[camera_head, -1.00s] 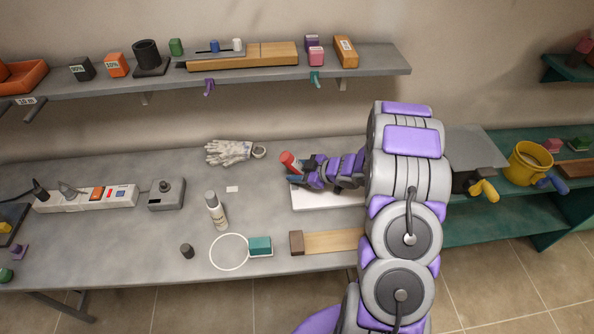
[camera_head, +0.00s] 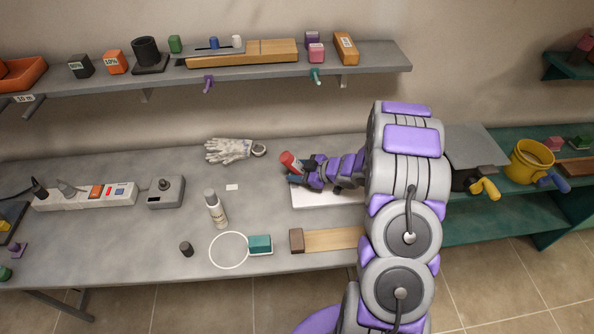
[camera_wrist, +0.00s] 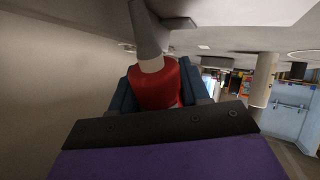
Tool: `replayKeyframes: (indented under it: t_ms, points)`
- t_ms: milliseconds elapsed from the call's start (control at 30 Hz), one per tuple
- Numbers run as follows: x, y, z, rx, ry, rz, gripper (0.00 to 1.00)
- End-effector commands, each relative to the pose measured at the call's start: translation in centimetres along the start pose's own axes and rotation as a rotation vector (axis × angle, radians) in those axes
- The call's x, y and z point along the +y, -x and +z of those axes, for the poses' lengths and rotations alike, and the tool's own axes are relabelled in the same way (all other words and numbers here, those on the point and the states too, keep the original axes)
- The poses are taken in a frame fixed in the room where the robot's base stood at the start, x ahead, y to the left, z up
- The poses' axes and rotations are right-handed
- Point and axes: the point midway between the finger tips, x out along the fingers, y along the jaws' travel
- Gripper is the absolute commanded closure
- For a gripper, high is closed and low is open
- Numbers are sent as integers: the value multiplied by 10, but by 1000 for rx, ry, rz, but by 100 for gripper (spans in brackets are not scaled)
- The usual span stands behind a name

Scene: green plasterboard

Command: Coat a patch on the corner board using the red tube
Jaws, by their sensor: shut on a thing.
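My gripper (camera_head: 298,176) is shut on the red tube (camera_head: 290,161) in the head view, over the left end of a white board (camera_head: 318,201) on the grey table. In the wrist view the red tube (camera_wrist: 155,88) sits between the dark jaws, with a pale collar and a grey tapered nozzle pointing away from the gripper. The nozzle tip is near a pale surface at the top of that view; I cannot tell whether it touches. My arm hides the right part of the white board. No coated patch can be made out.
A glove (camera_head: 230,151) lies behind left of the gripper. A white spray bottle (camera_head: 215,208), a white ring (camera_head: 228,251), a teal block (camera_head: 260,244) and a wooden strip (camera_head: 335,239) are in front. A shelf (camera_head: 230,78) runs above.

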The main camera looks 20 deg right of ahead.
Motion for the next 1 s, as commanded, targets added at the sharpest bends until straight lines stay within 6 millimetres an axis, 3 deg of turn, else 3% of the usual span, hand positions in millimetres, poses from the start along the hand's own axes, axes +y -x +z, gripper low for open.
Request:
replayKeyframes:
  t_ms: [467,1000]
  points:
    - [-1,-3,6,0,0,1,92]
    - [9,14,16,-1,0,2,92]
